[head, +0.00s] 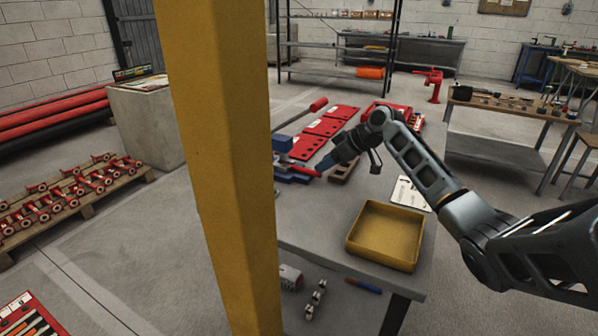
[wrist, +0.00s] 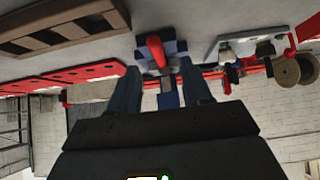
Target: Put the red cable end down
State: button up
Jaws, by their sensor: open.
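A red piece that looks like the cable end (wrist: 156,52) rests on a blue holder (wrist: 173,46) in the wrist view, ahead of and between my fingertips. In the head view a red piece (head: 304,170) shows beside blue blocks at the table's left edge, just left of my gripper (head: 324,165). My gripper also shows in the wrist view (wrist: 160,76), with its two fingers apart. I cannot tell whether either finger touches the red piece. The cable behind it is not clearly visible.
A yellow tray (head: 372,258) stands at the near end of the grey table (head: 312,226). A white plate (head: 409,194) lies behind it. Red panels (head: 322,127) lie farther back. A thick yellow column (head: 215,150) hides part of the left side.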

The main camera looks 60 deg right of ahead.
aim_at(313, 171)
jog(key=x, duration=0.5)
jog(key=shift+d, duration=0.2)
grip_shut()
